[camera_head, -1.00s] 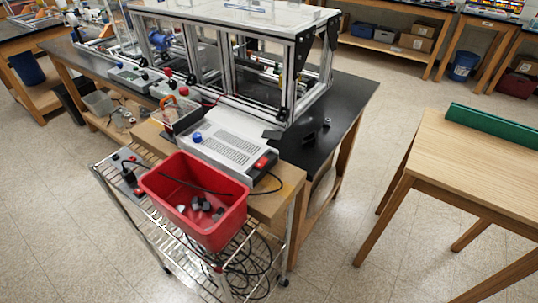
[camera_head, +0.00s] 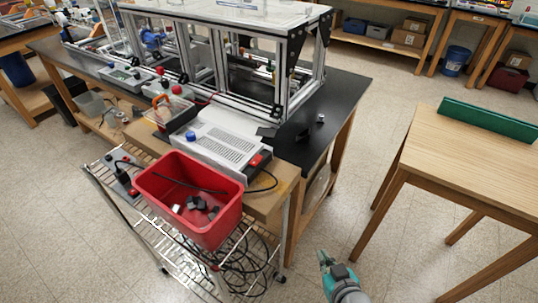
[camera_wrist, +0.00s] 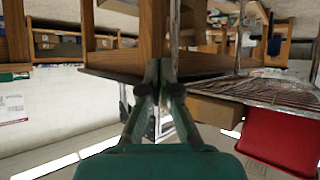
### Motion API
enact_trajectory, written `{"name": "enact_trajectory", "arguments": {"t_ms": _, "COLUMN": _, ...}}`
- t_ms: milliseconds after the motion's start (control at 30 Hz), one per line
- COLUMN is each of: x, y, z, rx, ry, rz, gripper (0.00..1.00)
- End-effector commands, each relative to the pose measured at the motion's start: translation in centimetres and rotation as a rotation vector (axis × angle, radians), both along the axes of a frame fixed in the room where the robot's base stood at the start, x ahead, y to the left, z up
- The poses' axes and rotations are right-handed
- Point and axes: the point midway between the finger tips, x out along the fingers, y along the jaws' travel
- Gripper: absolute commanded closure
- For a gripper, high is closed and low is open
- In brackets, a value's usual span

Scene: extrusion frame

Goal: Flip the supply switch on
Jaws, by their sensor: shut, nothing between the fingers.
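The supply is a silver-grey box (camera_head: 220,143) with a vented top, on the wooden shelf end of the bench in the head view. A red switch (camera_head: 257,160) sits at its front right corner and a blue knob (camera_head: 191,136) at its left. I cannot tell the switch's position. My gripper shows in the wrist view (camera_wrist: 159,72), its two dark green fingers shut together with nothing between them. In the head view my teal arm end (camera_head: 333,272) is low at the bottom, over the floor, right of the cart and well apart from the supply.
A red bin (camera_head: 187,217) with small dark parts stands on a wire cart in front of the supply; it also shows in the wrist view (camera_wrist: 283,140). A power strip (camera_head: 124,172) lies beside it. A wooden table (camera_head: 470,165) stands right, with open floor between.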

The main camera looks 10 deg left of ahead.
Motion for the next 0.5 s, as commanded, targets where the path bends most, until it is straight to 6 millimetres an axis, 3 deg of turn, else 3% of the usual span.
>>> {"name": "enact_trajectory", "arguments": {"t_ms": 33, "x": 1.6, "y": 0.9, "z": 1.2, "rx": -0.007, "ry": -0.004, "rz": 0.030, "gripper": 1.00}}
{"name": "enact_trajectory", "arguments": {"t_ms": 200, "x": 5.4, "y": 4.0, "z": 4.6, "rx": -0.043, "ry": 0.011, "rz": 0.147, "gripper": 1.00}}
{"name": "enact_trajectory", "arguments": {"t_ms": 500, "x": 10.1, "y": 9.1, "z": 12.7, "rx": -0.132, "ry": 0.021, "rz": 0.363, "gripper": 1.00}}
